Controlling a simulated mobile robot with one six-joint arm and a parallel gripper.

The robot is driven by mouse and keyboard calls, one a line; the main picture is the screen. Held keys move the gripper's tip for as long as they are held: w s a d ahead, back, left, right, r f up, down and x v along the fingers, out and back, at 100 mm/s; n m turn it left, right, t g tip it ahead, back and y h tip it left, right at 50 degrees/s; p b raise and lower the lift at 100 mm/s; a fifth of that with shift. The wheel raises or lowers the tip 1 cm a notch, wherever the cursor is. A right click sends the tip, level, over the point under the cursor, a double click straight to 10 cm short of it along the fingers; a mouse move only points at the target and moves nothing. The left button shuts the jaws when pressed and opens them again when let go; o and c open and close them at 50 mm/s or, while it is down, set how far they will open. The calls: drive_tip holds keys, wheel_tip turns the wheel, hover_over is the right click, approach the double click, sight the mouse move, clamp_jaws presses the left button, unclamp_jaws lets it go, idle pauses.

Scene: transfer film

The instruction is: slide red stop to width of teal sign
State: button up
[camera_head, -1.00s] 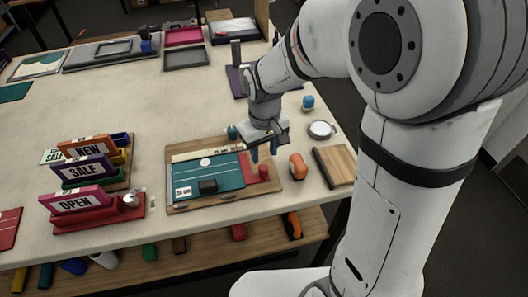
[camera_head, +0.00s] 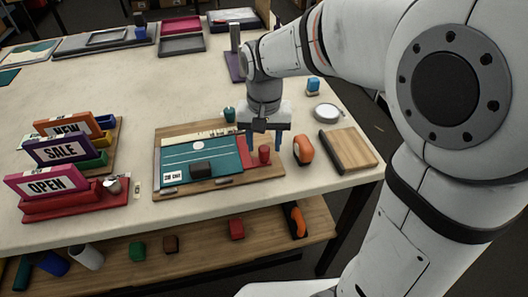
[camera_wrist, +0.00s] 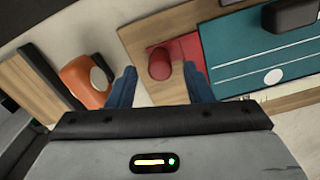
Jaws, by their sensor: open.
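The teal sign (camera_head: 220,155) lies flat on a wooden board (camera_head: 222,188), with a dark block (camera_head: 201,171) on it. The red stop (camera_head: 249,163) is a flat red piece at the sign's right edge with an upright round knob (camera_head: 264,154). In the wrist view the red stop (camera_wrist: 185,49) and its knob (camera_wrist: 160,64) lie ahead of my gripper (camera_wrist: 160,85), whose blue fingers are spread apart and empty. In the head view my gripper (camera_head: 264,141) hangs above the board's right part, just behind the knob. The knob sits roughly between the finger lines, apart from both.
An orange tool (camera_head: 303,149) stands just right of the board, also in the wrist view (camera_wrist: 85,80). Right of it are a wooden block with a dark edge (camera_head: 348,150) and a round white dish (camera_head: 326,112). Sign holders (camera_head: 75,205) stand at left.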

sight(265, 148)
drive_tip(key=shift+f, duration=1.7)
clamp_jaws()
drive_tip(key=shift+d, duration=0.15)
